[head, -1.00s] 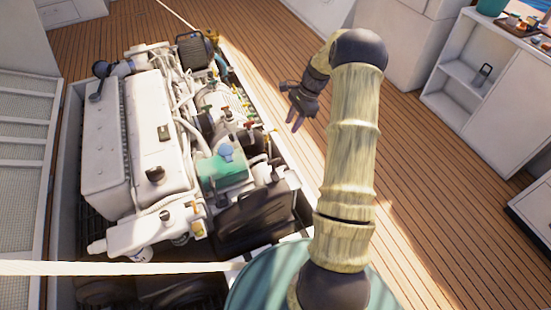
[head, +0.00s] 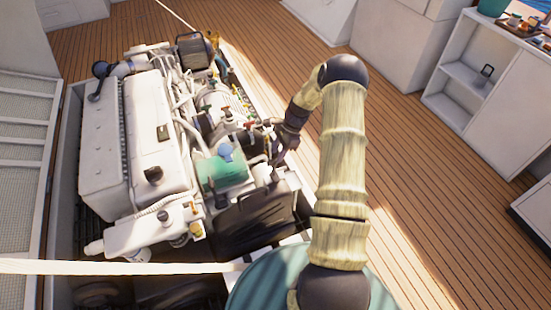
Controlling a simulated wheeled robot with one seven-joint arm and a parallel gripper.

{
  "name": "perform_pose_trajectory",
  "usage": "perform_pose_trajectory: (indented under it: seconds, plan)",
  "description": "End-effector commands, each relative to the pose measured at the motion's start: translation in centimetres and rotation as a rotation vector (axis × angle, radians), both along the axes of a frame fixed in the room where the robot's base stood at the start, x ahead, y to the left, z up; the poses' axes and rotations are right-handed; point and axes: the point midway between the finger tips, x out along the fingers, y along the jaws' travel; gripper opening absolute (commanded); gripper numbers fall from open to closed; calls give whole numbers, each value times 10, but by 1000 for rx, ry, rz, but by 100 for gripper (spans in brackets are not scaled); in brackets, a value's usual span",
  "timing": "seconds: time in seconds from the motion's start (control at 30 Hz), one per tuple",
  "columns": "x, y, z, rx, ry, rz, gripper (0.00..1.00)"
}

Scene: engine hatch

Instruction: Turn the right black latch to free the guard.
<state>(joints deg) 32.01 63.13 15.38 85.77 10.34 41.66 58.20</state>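The white engine (head: 155,130) sits in the open hatch at the left of the head view. My gripper (head: 277,154) is over the engine's right side, close to the hatch's right edge, and points down. Its dark fingers are small and blend with dark engine parts, so I cannot tell whether they are open or touch anything. I cannot make out the right black latch; it may be hidden by my gripper or lost among the dark parts. I cannot tell which part is the guard.
A teal box with a blue cap (head: 225,153) and a black box (head: 255,212) lie left of and below my gripper. A pale rope (head: 120,267) crosses the front. The wooden deck (head: 420,190) at right is clear.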

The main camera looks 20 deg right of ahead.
Motion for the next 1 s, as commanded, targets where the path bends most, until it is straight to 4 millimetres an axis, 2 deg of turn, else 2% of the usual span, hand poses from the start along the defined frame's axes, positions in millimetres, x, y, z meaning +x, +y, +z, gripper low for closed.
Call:
perform_pose_trajectory:
  seconds: [0.03,0.2,0.53,0.57,0.7,1.0]
  plan:
    - [0,4,-10,2,1,1,33]
    - [0,11,-26,0,-1,2,33]
    - [1,13,-29,-1,-1,3,33]
    - [1,13,-29,-1,-1,2,29]
    - [1,13,-29,-1,-1,2,1]
    - [1,13,-29,-1,-2,10,0]
